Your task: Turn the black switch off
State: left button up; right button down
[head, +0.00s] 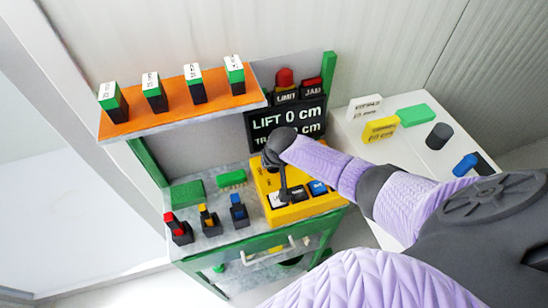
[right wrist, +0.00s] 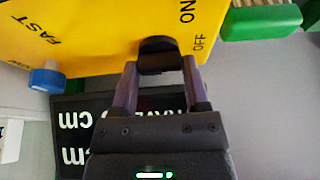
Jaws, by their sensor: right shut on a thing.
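The yellow control box (head: 262,182) stands on the workbench, partly covered by my right arm and gripper in the head view. In the right wrist view, its yellow face (right wrist: 95,30) carries the black switch (right wrist: 158,45) beside the words ON and OFF. My right gripper (right wrist: 158,72) is at the switch, one finger on each side, shut on it. The lower part of the switch is between the fingers. Which way the switch is set I cannot tell. My left gripper is not in view.
A blue knob (right wrist: 47,78) sits by the word FAST. The display (head: 285,122), reading LIFT 0 cm, stands behind the box. Blocks with red (head: 178,228), orange and blue tops stand to the left. An orange shelf (head: 180,108) overhangs the bench. A white table (head: 395,150) stands right.

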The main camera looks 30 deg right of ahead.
jog(key=shift+c, duration=0.4)
grip_release()
jog(key=shift+r, duration=0.1)
jog(key=d+p+v, duration=0.1)
jog(key=p+v, duration=0.3)
jog(key=v, duration=0.5)
jog(key=shift+a+r+p, duration=0.35)
jog(key=shift+a, duration=0.15)
jog(key=shift+s+a, duration=0.1)
jog(key=shift+s, duration=0.1)
